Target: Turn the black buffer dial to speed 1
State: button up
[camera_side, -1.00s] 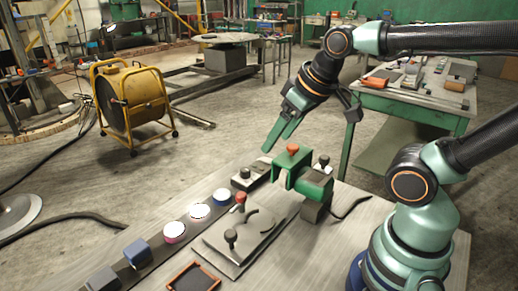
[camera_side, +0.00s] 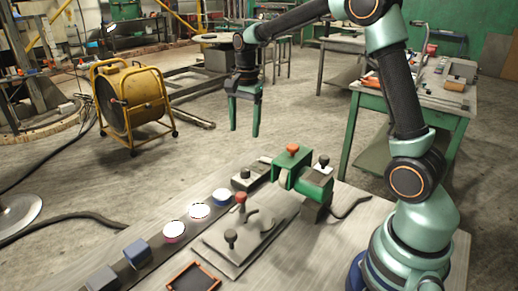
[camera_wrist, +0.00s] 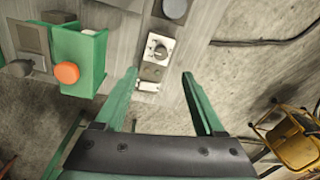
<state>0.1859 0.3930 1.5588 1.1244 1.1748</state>
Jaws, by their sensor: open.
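A small box with a black knob (camera_side: 245,173) stands at the far end of the dark strip on the bench. In the wrist view its round knob on a pale plate (camera_wrist: 158,50) lies between my fingertips; its setting is too small to read. A second black knob (camera_side: 323,160) stands on a small plate beside the green machine (camera_side: 306,176) and also shows at the left of the wrist view (camera_wrist: 20,68). I cannot tell which knob is the buffer dial. My gripper (camera_side: 245,131) points down, open and empty, above and apart from the box; it also shows in the wrist view (camera_wrist: 160,73).
The green machine carries an orange-red knob (camera_side: 292,149). A red-topped lever (camera_side: 240,198) rises from a grey plate. Round buttons (camera_side: 173,231) and blue-grey blocks (camera_side: 136,252) line the strip. A yellow fan (camera_side: 130,95) stands on the floor. The air around my gripper is clear.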

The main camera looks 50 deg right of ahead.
aim_at(245, 169)
jog(key=f, duration=0.5)
jog(key=w+d+f+m, duration=0.1)
jog(key=f, duration=0.4)
jog(key=f+m, duration=0.1)
jog(key=f, duration=0.4)
jog(key=shift+w+d+f+g, duration=0.25)
jog(key=shift+w+d+g, duration=0.1)
jog(key=shift+w+g, duration=0.05)
jog(key=shift+c, duration=0.3)
grip_shut()
jog(key=n, duration=0.4)
jog(key=shift+n, duration=2.2)
